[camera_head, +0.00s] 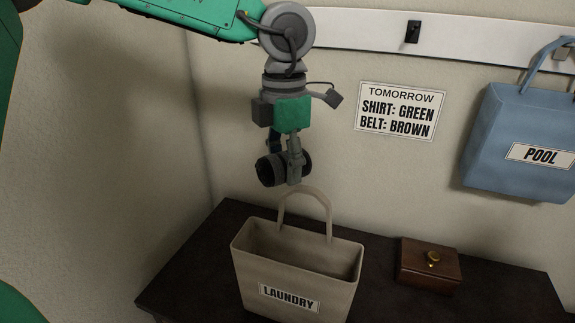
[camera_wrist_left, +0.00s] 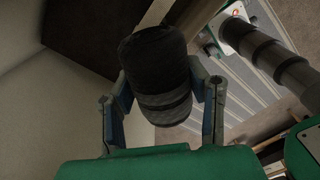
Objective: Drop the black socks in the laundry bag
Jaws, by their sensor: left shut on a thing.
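The black socks (camera_head: 270,170) are a rolled dark bundle, held in the air. My left gripper (camera_head: 291,170) is shut on them, above the back left part of the laundry bag. In the left wrist view the socks (camera_wrist_left: 156,65) sit between the two fingers of the left gripper (camera_wrist_left: 165,100). The beige laundry bag (camera_head: 290,268) stands upright on the dark table, open at the top, with a "LAUNDRY" label on its front and a raised loop handle at the back. Its bottom is not visible. My right gripper is not in view.
A brown wooden box (camera_head: 428,268) with a gold-coloured piece on its lid stands on the dark table (camera_head: 190,270), right of the bag. A blue "POOL" bag (camera_head: 515,130) hangs from the white hook rail (camera_head: 360,30). A sign (camera_head: 400,110) is on the wall.

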